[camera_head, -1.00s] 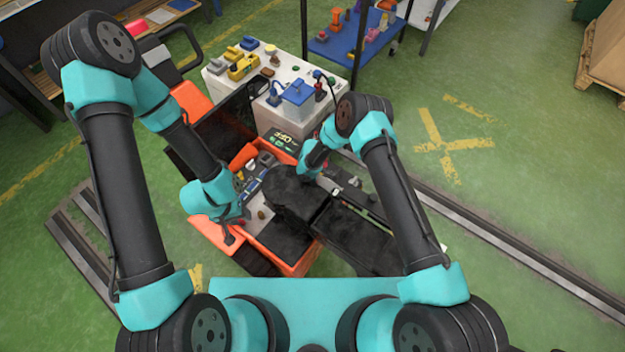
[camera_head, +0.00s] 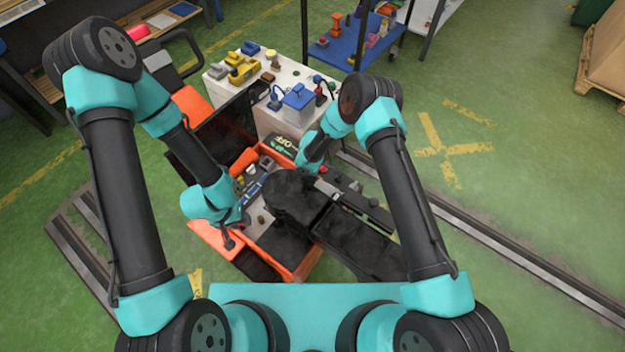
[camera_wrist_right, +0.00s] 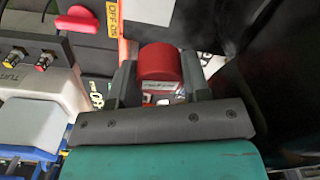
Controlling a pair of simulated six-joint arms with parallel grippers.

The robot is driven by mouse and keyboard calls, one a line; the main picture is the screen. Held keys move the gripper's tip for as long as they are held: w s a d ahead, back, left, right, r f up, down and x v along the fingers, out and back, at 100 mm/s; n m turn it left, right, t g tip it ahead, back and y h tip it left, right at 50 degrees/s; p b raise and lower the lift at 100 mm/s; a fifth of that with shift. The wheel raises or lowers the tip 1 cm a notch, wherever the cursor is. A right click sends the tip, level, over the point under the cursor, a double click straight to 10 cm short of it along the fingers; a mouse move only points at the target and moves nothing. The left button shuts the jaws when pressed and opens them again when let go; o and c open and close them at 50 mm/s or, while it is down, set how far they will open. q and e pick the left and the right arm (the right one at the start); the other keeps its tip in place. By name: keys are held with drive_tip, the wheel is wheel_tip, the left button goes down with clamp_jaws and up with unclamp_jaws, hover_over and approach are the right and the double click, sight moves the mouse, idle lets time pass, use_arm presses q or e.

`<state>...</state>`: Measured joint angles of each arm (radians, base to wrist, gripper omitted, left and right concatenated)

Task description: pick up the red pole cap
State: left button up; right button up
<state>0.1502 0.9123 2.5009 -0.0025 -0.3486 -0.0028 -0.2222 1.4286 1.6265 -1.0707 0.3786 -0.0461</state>
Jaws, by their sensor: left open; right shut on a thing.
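The red pole cap (camera_wrist_right: 158,62) is a short red cylinder in the right wrist view. It sits between the two dark fingers of my right gripper (camera_wrist_right: 157,82), which is shut on it. A pale label strip shows just below the cap. In the head view the cap cannot be made out and the right gripper is mostly hidden behind its wrist and a black body. My left gripper (camera_head: 231,240) is open, low over the left side of the orange-rimmed box.
The orange box (camera_head: 298,272) holds small parts. A white table (camera_head: 218,84) behind it carries yellow and blue items. A blue shelf cart (camera_head: 335,52) stands further back. Rails (camera_head: 480,238) run along the right floor. In the wrist view, a red knob (camera_wrist_right: 78,20) lies upper left.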

drive_tip(key=shift+r, duration=1.4)
drive_tip(key=o, duration=0.4)
drive_tip(key=shift+c, duration=1.6)
drive_tip(key=shift+w+a, duration=0.1)
